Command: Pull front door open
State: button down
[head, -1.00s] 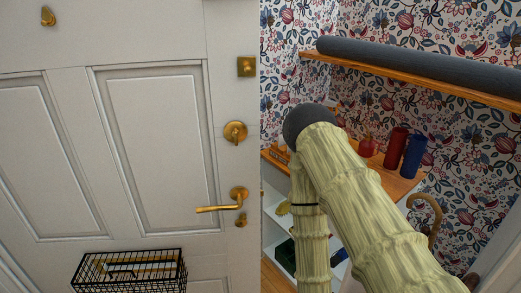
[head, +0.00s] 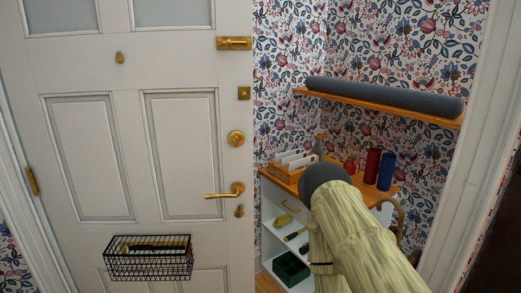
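The front door (head: 130,180) is white and panelled, and fills the left of the head view. It stands ajar or open, with a room showing past its right edge. Its brass lever handle (head: 226,192) sits near that edge, below a round brass lock (head: 235,138). A brass hinge shows at the far left. My arm, in a pale ribbed covering with a dark grey rounded joint, rises at the lower right, to the right of the handle. My gripper is not visible, so its state and what it touches cannot be seen.
A black wire basket (head: 148,258) hangs low on the door. Past the opening, a wooden-topped cabinet (head: 290,212) holds a red cylinder (head: 372,165) and a blue cylinder (head: 387,172). A grey roll (head: 385,95) lies on a wall shelf (head: 440,119). A white door frame (head: 477,150) stands at right.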

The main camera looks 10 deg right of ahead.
aim_at(136, 145)
jog(key=z, duration=0.65)
jog(key=i, duration=1.35)
jog(key=u, duration=0.85)
